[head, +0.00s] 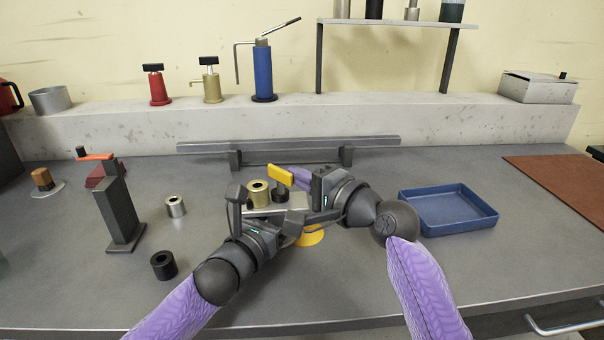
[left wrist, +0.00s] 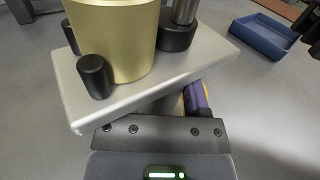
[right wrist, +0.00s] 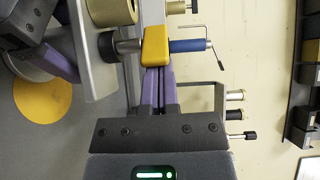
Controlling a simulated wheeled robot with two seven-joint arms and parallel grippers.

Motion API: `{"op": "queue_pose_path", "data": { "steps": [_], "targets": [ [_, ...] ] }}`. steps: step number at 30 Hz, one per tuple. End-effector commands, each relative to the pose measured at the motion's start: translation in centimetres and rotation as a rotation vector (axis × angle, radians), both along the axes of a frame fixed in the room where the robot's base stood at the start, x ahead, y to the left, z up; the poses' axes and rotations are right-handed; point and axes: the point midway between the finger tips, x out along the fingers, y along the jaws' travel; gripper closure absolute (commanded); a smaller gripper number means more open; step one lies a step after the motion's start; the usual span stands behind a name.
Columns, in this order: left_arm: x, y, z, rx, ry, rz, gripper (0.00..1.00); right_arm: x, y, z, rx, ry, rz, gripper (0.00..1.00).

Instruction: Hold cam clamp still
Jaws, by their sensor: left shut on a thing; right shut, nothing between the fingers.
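The cam clamp has a pale metal plate (left wrist: 150,85), a brass cylinder (head: 258,192), black posts and a yellow lever (head: 280,174). My left gripper (head: 266,226) is shut on the cam clamp from the front. In the left wrist view the plate's near edge lies over the fingers and mostly hides them. My right gripper (head: 300,177) is shut and empty on the clamp's right side. In the right wrist view its purple fingers (right wrist: 160,88) end right at the yellow lever (right wrist: 156,46); I cannot tell whether they touch it.
A yellow disc (head: 311,236) lies under the grippers. A long bar on stands (head: 290,145) is behind the clamp. A blue tray (head: 447,210) is right, a dark post (head: 119,212) left. The front right bench is clear.

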Motion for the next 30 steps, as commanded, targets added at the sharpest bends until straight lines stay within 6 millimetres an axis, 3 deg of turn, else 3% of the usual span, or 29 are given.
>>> {"op": "queue_pose_path", "data": {
  "steps": [30],
  "targets": [
    [-0.1,-0.2,-0.1,0.003,0.001,-0.004,1.00,-1.9,2.2,-0.1,0.002,0.002,0.008,1.00]
  ]
}}
